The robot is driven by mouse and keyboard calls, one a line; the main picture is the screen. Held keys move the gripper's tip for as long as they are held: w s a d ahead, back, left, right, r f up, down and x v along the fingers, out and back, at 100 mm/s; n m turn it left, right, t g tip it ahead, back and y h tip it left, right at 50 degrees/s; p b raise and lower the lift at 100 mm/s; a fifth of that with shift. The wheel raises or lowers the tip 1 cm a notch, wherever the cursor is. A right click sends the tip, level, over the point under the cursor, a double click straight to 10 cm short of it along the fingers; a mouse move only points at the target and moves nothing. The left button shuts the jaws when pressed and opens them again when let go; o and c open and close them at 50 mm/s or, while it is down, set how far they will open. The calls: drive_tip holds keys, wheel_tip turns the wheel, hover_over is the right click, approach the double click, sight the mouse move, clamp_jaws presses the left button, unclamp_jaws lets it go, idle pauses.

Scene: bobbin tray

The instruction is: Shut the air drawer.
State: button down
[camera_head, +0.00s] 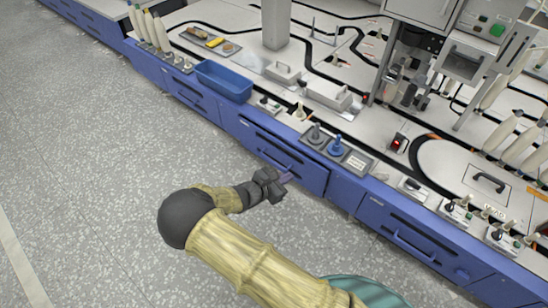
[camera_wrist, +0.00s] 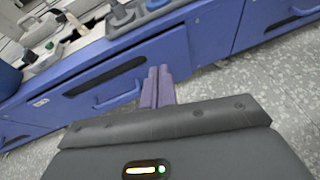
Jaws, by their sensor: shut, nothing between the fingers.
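A blue drawer front (camera_head: 261,144) with a bar handle is in the middle of the long blue cabinet in the head view. It fills the middle of the wrist view (camera_wrist: 97,88), with its handle (camera_wrist: 118,98) left of my fingers. Its right end seems to stand slightly proud of the cabinet face; any gap is hard to judge. I cannot read a label that marks it as the air drawer. My gripper (camera_head: 288,178) is at the drawer's right part, fingers together and empty. The purple fingertips (camera_wrist: 159,72) point at the front; I cannot tell whether they touch.
Another blue drawer (camera_head: 410,238) with a handle is to the right. On the worktop above are a blue bin (camera_head: 223,81), a blue knob (camera_head: 336,147) beside a grey one, and machine parts. The speckled floor (camera_head: 90,160) in front of the cabinet is clear.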

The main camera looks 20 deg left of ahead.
drive_tip(key=s+d+r+m+g+p, duration=0.1)
drive_tip(key=d+r+m+g+p, duration=0.1)
drive_tip(key=d+r+m+g, duration=0.45)
drive_tip(key=s+d+r+m+g+p, duration=0.1)
drive_tip(key=d+r+m+g+p, duration=0.2)
drive_tip(key=d+r+m, duration=0.65)
drive_tip(key=s+d+r+m+y+p, duration=0.2)
drive_tip(key=s+d+r+m, duration=0.3)
drive_tip(key=d+r, duration=0.3)
drive_tip(key=s+d+r+m+y+p, duration=0.3)
drive_tip(key=s+d+r+m, duration=0.3)
drive_tip(key=d+r+m, duration=0.2)
wheel_tip(320, 180, up, 2)
drive_tip(key=shift+r+y+p, duration=0.2)
drive_tip(key=shift+y+p, duration=0.15)
drive_tip(key=shift+y, duration=0.25)
drive_tip(key=shift+a, duration=0.1)
